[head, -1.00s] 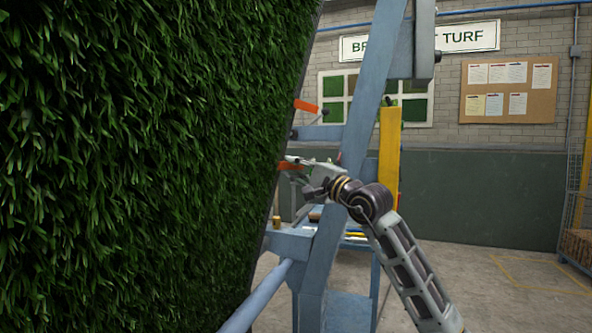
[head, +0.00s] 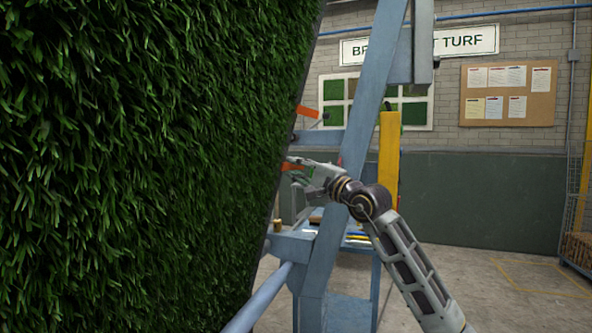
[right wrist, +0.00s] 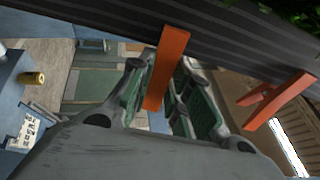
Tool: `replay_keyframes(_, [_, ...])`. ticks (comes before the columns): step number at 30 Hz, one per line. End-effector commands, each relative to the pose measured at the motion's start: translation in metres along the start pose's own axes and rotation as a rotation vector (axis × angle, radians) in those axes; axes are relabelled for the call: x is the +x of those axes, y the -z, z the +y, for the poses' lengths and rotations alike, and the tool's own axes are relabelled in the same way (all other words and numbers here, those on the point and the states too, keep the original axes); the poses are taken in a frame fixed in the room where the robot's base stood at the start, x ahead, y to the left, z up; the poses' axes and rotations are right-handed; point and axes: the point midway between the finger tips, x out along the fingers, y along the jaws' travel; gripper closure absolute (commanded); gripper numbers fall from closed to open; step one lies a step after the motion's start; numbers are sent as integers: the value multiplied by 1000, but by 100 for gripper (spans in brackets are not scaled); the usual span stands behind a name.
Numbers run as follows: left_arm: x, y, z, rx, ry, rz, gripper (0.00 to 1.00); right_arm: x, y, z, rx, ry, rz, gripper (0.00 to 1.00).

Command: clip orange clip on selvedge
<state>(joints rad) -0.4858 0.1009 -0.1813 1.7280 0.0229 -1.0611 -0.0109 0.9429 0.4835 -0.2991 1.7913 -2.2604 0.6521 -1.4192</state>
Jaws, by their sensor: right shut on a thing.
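The upright green turf (head: 140,160) fills the left of the head view. Its dark striped selvedge (right wrist: 120,32) crosses the top of the right wrist view. My right gripper (head: 296,167) is at this edge, shut on an orange clip (head: 291,166). In the right wrist view the held clip (right wrist: 168,68) stands between the green finger pads, its upper end overlapping the selvedge. I cannot tell whether it grips the edge. A second orange clip (head: 308,111) is on the edge higher up, and it also shows in the right wrist view (right wrist: 285,98). My left gripper is out of view.
A blue-grey steel frame (head: 345,170) stands close behind my right gripper, with a yellow post (head: 389,155) beyond. A blue rail (head: 262,297) runs below the turf edge.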

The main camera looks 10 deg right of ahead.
Motion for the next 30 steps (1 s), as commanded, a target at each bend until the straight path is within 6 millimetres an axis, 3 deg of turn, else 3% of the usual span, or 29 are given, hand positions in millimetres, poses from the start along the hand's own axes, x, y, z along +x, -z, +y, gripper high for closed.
replay_keyframes(30, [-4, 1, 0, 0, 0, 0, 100, 9, 25, 2, 0, -5, 4, 96])
